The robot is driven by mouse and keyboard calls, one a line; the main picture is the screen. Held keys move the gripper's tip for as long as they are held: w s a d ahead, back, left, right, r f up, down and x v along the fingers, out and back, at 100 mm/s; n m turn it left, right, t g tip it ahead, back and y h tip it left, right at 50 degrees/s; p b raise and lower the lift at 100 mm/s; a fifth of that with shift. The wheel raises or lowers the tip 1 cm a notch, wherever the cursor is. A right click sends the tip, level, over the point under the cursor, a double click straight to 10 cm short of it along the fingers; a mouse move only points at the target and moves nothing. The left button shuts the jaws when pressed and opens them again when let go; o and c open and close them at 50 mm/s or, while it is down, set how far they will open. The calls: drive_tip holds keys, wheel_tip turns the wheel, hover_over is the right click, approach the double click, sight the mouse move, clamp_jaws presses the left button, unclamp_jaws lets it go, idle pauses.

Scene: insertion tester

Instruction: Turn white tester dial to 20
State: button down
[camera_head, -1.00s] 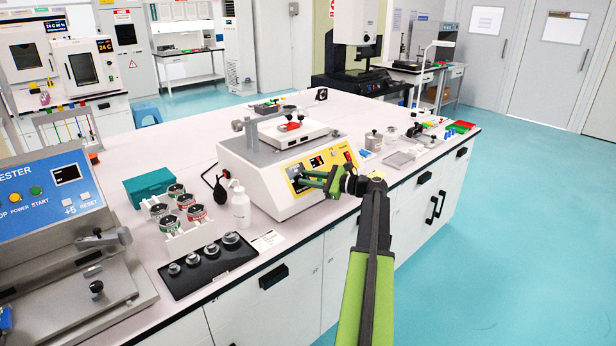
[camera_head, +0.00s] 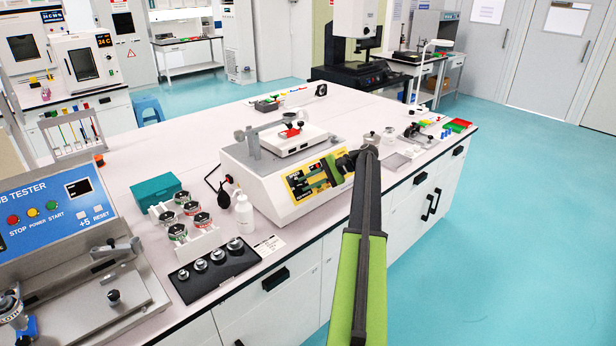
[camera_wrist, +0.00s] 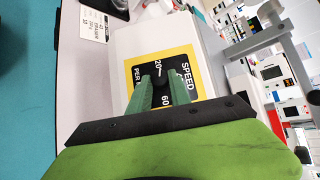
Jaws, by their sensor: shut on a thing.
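The white tester (camera_head: 262,189) stands on the bench in the head view, with a yellow-edged black panel on its front. In the wrist view the panel (camera_wrist: 131,68) reads SPEED, with 20 at the upper left and 60 at the lower right. The small black dial (camera_wrist: 159,84) sits between the green fingers of my gripper (camera_wrist: 161,85). My gripper is shut on the dial. A small white mark shows near the dial's top, toward the 20; its exact angle is hard to tell. My gripper also shows in front of the panel in the head view (camera_head: 318,179).
A white squeeze bottle (camera_head: 244,214), a rack of jars (camera_head: 190,240) and a black tray of weights (camera_head: 190,288) stand left of the tester. A blue-panelled tester (camera_head: 50,215) is at the far left. Small parts lie on the bench to the right.

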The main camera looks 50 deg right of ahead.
drive_tip(key=shift+w+r+n+g+h+p, duration=0.15)
drive_tip(key=shift+n+g+p, duration=0.3)
drive_tip(key=shift+n+p, duration=0.25)
drive_tip(key=shift+r+n+g+h+p, duration=0.15)
drive_tip(key=shift+n+g+p, duration=0.3)
drive_tip(key=shift+n+p, duration=0.25)
drive_tip(key=shift+f, duration=0.15)
drive_tip(key=c, duration=1.2)
unclamp_jaws()
drive_tip(key=p+v, duration=1.1)
drive_tip(key=v, duration=0.6)
drive_tip(key=shift+r, duration=0.2)
